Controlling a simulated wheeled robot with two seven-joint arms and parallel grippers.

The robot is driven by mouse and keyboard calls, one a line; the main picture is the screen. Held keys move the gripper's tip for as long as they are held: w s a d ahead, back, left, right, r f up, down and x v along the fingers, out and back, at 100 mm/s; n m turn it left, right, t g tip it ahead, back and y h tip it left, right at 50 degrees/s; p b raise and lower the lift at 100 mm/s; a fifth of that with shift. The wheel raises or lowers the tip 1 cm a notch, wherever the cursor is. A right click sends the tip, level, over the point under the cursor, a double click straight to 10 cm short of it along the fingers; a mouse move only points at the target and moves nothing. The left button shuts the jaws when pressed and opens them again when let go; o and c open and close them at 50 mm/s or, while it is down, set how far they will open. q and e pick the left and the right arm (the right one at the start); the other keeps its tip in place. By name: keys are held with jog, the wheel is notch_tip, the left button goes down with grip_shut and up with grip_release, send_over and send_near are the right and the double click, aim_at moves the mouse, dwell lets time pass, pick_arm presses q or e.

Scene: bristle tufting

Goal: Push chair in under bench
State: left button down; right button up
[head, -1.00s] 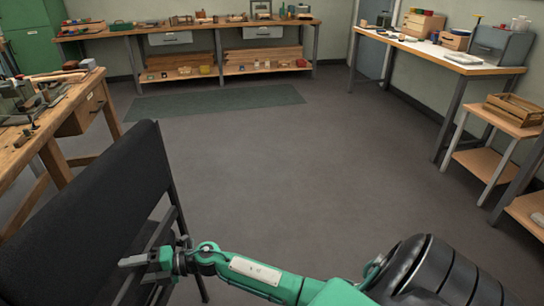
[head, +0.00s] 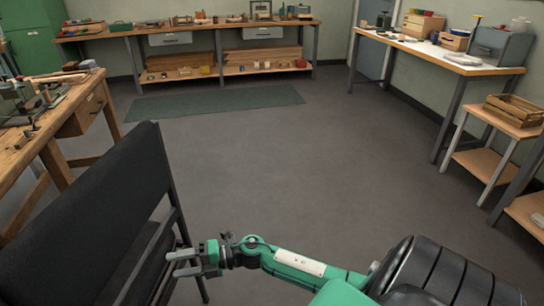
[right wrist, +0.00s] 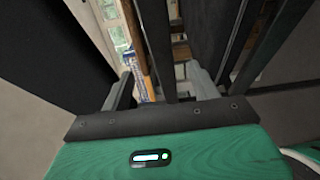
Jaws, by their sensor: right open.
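The black chair (head: 85,215) stands at the lower left in the head view, its tall backrest towards me and part of it cut off by the frame. The wooden bench (head: 50,115) is at the left, beyond the chair. My right gripper (head: 172,263) is open beside the chair's right side, by its dark frame. In the right wrist view, the two fingers of the gripper (right wrist: 163,90) are apart, with dark chair bars (right wrist: 157,45) showing beyond and between them. I cannot tell whether a finger touches the chair. My left gripper is out of view.
A vise and tools (head: 30,103) lie on the bench. A dark green mat (head: 215,103) lies before the back workbench (head: 190,28). A white-topped table (head: 440,50) and a small shelf stand at the right. The middle floor (head: 290,165) is clear.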

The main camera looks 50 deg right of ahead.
jog(key=shift+s, duration=0.1)
